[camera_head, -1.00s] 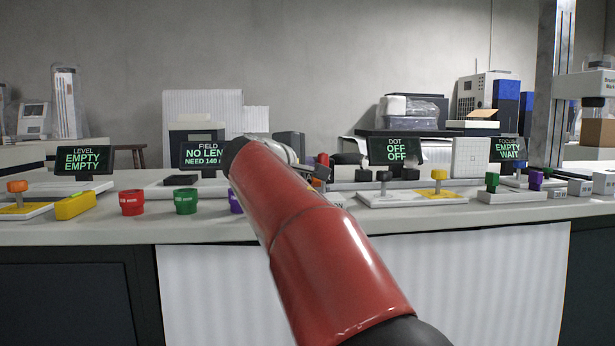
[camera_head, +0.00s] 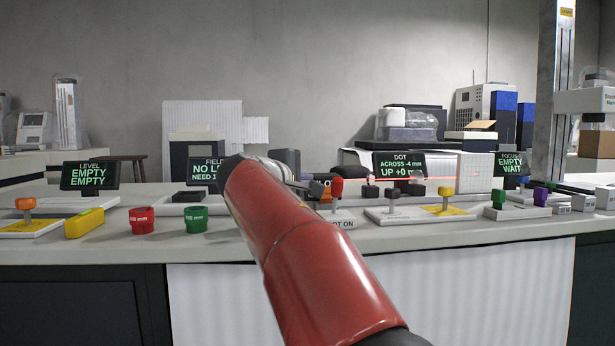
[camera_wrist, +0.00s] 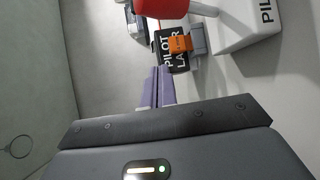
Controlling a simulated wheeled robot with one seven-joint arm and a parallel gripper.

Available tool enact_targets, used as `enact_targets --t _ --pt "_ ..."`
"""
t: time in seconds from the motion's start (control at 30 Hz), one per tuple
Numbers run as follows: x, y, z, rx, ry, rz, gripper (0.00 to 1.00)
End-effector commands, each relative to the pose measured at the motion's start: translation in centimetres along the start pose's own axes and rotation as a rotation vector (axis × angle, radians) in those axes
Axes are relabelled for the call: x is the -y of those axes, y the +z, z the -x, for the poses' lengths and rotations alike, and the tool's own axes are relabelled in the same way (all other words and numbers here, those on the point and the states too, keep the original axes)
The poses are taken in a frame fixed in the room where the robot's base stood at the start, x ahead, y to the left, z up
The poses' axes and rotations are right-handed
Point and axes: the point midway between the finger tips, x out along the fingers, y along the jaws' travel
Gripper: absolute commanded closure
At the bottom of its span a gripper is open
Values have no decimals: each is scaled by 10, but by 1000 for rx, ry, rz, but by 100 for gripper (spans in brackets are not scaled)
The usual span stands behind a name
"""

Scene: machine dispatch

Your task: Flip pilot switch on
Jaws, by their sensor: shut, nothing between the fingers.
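The pilot switch shows in the wrist view as a small orange lever (camera_wrist: 180,45) on a grey body, beside a black plate lettered PILOT LASER (camera_wrist: 168,52). My gripper (camera_wrist: 158,72) is shut and empty, with its fingertips just short of the black plate and lever; I cannot tell whether they touch. In the head view my red arm hides most of the gripper and much of the switch area. The DOT display (camera_head: 398,164) reads ACROSS -4 mm, UP +0.
A red knob (camera_head: 337,188) stands close to the switch. Red (camera_head: 142,219) and green (camera_head: 196,218) rings and a yellow block (camera_head: 84,222) sit left on the bench (camera_head: 250,250). A yellow knob (camera_head: 446,193) on a plate stands right. The front bench strip is mostly clear.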

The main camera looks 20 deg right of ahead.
Motion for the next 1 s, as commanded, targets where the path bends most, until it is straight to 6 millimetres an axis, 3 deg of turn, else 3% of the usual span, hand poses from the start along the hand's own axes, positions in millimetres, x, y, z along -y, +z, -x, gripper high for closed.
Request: enact_targets --t 0.03,0.2,0.4,1.0 --pt "10 -1 15 -8 1 -2 100" --pt "25 -3 50 -6 1 0 100" --pt "36 -4 76 -4 1 -1 100" --pt "40 -5 84 -3 1 -1 100"
